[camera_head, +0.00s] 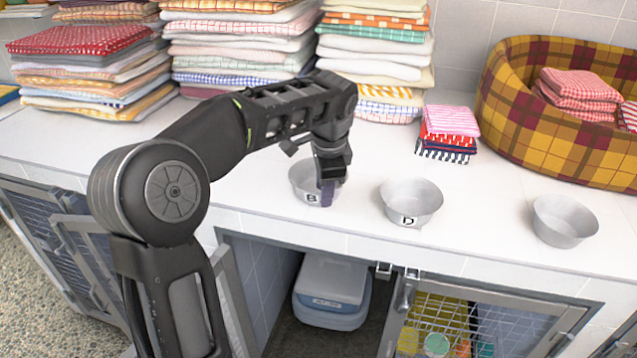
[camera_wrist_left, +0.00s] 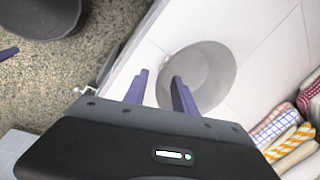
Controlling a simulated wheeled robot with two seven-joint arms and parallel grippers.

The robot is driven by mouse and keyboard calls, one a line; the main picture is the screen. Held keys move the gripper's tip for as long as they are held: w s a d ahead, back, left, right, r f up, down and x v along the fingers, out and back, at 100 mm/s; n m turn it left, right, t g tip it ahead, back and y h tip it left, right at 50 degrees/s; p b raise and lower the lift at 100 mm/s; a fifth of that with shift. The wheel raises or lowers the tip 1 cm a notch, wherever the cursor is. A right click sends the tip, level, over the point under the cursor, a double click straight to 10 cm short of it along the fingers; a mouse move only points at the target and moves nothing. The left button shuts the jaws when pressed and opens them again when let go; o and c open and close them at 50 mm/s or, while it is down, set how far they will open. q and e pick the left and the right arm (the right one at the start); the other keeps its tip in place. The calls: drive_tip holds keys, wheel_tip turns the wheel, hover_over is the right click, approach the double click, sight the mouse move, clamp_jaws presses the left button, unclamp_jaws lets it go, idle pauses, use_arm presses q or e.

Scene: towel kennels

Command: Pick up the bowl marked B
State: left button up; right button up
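The bowl marked B (camera_head: 301,181) is a grey metal bowl standing upright on the white counter, with a black B on a white label on its front. My left gripper (camera_head: 328,190) points down at its right front side and hides part of it. In the left wrist view the gripper (camera_wrist_left: 160,77) is open. One purple finger is outside the near rim of the bowl (camera_wrist_left: 215,75), the other over its inside. Contact cannot be made out. My right gripper is not in view.
The bowl marked D (camera_head: 411,200) stands close to the right, and another grey bowl (camera_head: 565,220) further right. Folded towel stacks (camera_head: 240,45) line the back. A plaid basket (camera_head: 555,130) fills the back right. The counter's front edge is close, above an open kennel holding a carrier (camera_head: 331,290).

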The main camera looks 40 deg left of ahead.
use_arm(q)
drive_tip(key=shift+a+f, duration=0.1)
drive_tip(key=shift+f, duration=0.3)
clamp_jaws()
idle(0.4)
idle(1.1)
